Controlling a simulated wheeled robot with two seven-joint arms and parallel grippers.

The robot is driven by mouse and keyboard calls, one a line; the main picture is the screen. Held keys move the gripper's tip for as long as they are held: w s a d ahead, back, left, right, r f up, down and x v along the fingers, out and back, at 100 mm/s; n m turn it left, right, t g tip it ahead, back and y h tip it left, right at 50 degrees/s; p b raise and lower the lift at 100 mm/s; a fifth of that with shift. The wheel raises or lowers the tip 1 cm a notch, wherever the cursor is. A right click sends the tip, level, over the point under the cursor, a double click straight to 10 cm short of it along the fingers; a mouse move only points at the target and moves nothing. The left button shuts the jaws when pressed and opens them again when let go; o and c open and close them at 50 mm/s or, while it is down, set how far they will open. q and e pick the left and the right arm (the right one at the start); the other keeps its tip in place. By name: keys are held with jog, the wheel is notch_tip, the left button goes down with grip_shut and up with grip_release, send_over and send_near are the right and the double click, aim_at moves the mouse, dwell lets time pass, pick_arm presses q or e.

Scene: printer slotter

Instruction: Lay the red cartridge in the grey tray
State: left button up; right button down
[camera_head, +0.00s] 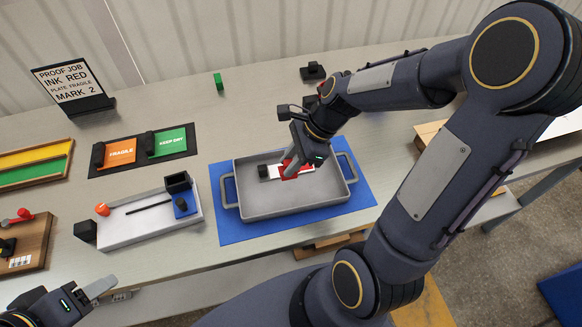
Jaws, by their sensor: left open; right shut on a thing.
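The grey tray (241,189) has a handle at each end and sits on a blue mat. My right gripper (291,172) reaches down into the tray and is shut on the red cartridge (304,170). The fingers cover much of the cartridge, and I cannot tell whether it touches the tray floor. A white piece with a black block (263,170) shows just left of the fingers, inside the tray. My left gripper (97,292) is open and empty at the lower left, off the table's front edge.
Left of the tray stands a white board (130,228) with an orange knob and black and blue parts. Behind it lie orange and green cards (120,152) on a black mat. A sign (72,86) reads "INK RED". A green block (218,81) stands at the back.

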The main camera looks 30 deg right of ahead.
aim_at(291, 182)
jog(key=shift+w+d+f, duration=0.25)
jog(key=shift+w+f, duration=0.15)
jog(key=shift+f, duration=0.15)
jog(key=shift+w+f, duration=0.1)
jog(key=shift+f, duration=1.5)
jog(key=shift+f, duration=0.1)
jog(key=shift+f, duration=0.15)
jog(key=c, duration=1.2)
grip_release()
jog(key=shift+c, duration=0.2)
